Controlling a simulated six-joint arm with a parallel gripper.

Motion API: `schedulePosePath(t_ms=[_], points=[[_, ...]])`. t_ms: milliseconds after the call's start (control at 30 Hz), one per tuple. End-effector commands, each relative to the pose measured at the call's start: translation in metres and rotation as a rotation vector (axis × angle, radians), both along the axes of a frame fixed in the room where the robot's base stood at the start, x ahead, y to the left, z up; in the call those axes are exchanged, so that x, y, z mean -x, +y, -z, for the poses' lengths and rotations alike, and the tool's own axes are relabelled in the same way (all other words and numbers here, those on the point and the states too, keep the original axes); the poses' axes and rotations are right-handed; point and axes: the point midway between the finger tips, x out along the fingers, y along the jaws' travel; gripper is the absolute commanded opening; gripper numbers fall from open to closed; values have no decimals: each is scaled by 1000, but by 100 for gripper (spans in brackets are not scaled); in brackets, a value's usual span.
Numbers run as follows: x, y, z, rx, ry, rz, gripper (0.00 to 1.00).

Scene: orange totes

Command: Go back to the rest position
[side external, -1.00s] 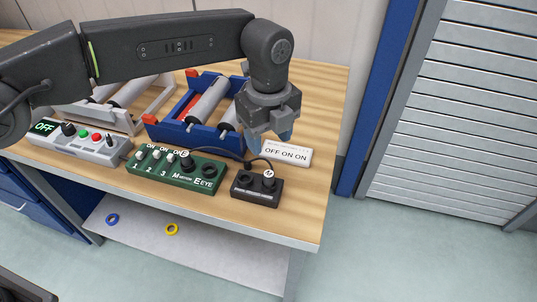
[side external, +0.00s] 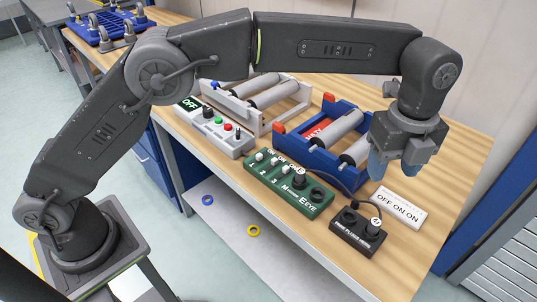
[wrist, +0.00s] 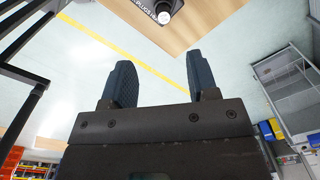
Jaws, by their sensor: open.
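My gripper (side external: 391,163) hangs over the right part of the wooden bench, fingers pointing down, beside the blue roller fixture. It is open and empty. In the wrist view its two dark fingers (wrist: 163,85) stand apart with nothing between them. My arm is raised and bent over the bench. Just below the gripper lie the white label plate (side external: 398,207) reading OFF ON ON and the black box (side external: 357,233) with a plug in one socket. The green panel (side external: 288,184) with switches and a plug stands to the left.
The blue roller fixture (side external: 318,154) and the grey roller fixture (side external: 245,109) stand behind the panels. A grey control box (side external: 214,132) shows OFF. A blue ring (side external: 208,199) and a yellow ring (side external: 253,231) lie on the lower shelf (side external: 285,260). The bench's front right is clear.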

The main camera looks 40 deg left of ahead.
Motion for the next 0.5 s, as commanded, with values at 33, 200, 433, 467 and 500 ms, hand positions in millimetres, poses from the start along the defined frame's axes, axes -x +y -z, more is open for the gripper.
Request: schedulePosePath(t_ms=[33,200,433,467,500], points=[[-1,14,-14,11,-14,-64,54],[9,77,-59,62,-68,-391,54],[51,167,-98,156,-137,-882,54],[58,177,-101,169,-146,-945,54],[68,191,-104,189,-156,-1030,54]])
